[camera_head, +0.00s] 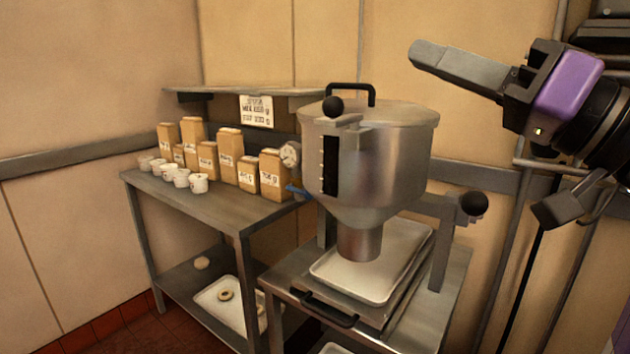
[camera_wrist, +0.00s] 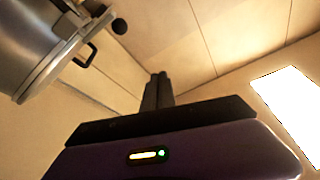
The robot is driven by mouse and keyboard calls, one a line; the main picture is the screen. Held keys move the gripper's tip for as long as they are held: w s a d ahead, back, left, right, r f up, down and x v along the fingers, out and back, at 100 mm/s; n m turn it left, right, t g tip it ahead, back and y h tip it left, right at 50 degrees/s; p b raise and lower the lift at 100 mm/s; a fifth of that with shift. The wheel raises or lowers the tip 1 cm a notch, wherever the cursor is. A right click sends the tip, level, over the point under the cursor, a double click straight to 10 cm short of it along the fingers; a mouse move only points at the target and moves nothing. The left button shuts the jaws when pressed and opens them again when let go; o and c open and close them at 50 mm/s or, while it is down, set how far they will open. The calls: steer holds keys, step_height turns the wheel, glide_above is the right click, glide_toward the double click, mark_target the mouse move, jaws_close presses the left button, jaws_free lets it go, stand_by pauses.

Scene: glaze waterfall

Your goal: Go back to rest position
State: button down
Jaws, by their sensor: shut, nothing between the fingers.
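My gripper (camera_head: 430,56) is raised at the upper right in the head view, pointing left, above and to the right of the steel hopper (camera_head: 405,160). Its fingers are together and hold nothing. In the wrist view the shut fingers (camera_wrist: 158,88) stick out beyond the purple gripper body, against the bare wall and ceiling. Part of the hopper (camera_wrist: 35,45) shows at the upper left of the wrist view, apart from my gripper.
The hopper stands over a white tray (camera_head: 408,237) on a metal stand. A black knob (camera_head: 473,203) juts out at its right. A steel table (camera_head: 215,205) at the left holds several tan cartons (camera_head: 228,150) and white cups (camera_head: 181,177). Open air surrounds my gripper before the wall.

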steer(key=d+r+m+t+h, duration=0.1)
steer(key=d+r+t, duration=0.3)
steer(key=t, duration=0.1)
steer(key=w+d+f+m+t+h, duration=0.1)
steer(key=d+f+m+t+h, duration=0.3)
steer(key=d+f+h, duration=0.1)
steer(key=s+d+f+m+h+p, duration=0.1)
steer(key=s+d+f+m+h, duration=0.3)
steer(key=f, duration=0.6)
steer(key=f+m+h+p, duration=0.1)
steer(key=f+h, duration=0.6)
steer(key=f, duration=0.3)
steer(key=s+a+f+n+g+p, duration=0.1)
steer(key=s+f+g, duration=0.2)
steer(key=s+f, duration=0.5)
steer(key=s+a+f+n+g+p, duration=0.2)
steer(key=s+f, duration=0.6)
steer(key=s, duration=0.5)
steer(key=s+a+f+n+g+y+p, duration=0.1)
steer(key=s+f+g, duration=0.3)
steer(key=s+f, duration=0.4)
steer(key=s+a+n, duration=0.1)
steer(key=s, duration=0.2)
steer(key=shift+s+a+f, duration=0.15)
steer(key=shift+s+f, duration=0.1)
steer(key=shift+s, duration=0.1)
